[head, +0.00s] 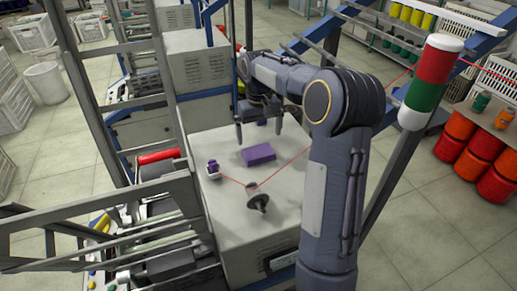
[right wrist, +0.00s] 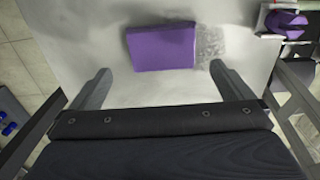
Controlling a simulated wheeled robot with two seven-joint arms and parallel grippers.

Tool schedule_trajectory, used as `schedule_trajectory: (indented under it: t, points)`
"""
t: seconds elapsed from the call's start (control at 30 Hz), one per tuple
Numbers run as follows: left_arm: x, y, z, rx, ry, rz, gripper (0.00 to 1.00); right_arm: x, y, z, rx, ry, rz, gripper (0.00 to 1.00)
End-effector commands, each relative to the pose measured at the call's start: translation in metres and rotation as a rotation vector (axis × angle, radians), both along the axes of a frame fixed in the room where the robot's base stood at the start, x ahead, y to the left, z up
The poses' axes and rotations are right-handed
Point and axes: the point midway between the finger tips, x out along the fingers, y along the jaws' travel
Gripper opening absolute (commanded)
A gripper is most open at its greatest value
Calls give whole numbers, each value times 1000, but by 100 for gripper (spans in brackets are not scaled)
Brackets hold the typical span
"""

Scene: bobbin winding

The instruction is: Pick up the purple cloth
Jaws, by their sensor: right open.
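The purple cloth (head: 258,155) is a flat, folded rectangular block on the light machine top. It also shows in the right wrist view (right wrist: 161,47), at the upper middle, beyond and between the fingertips. My right gripper (head: 259,133) hangs above the machine top behind the cloth, fingers pointing down. In the right wrist view its two fingers (right wrist: 160,72) are spread apart with nothing between them. The cloth is apart from the fingers. My left gripper is not in view.
A small white holder (head: 213,171) with a purple piece stands left of the cloth. A dark spindle disc (head: 258,202) stands in front, with a red thread line running past. A red, white and green roller (head: 431,82) is at the upper right. Frame rails flank the machine on the left.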

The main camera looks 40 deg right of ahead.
Motion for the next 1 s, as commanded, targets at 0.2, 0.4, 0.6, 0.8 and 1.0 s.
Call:
schedule_trajectory:
  t: [0.2,0.4,0.6,0.8,1.0]
  points:
    - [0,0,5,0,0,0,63,-3,3,-25,2,3,1,100]
    - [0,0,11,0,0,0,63,-5,5,-55,3,1,1,100]
    - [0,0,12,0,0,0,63,-5,5,-64,2,-4,1,100]
    - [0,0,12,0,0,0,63,-4,5,-64,2,-4,1,92]
    - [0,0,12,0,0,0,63,-4,5,-64,2,-4,1,68]
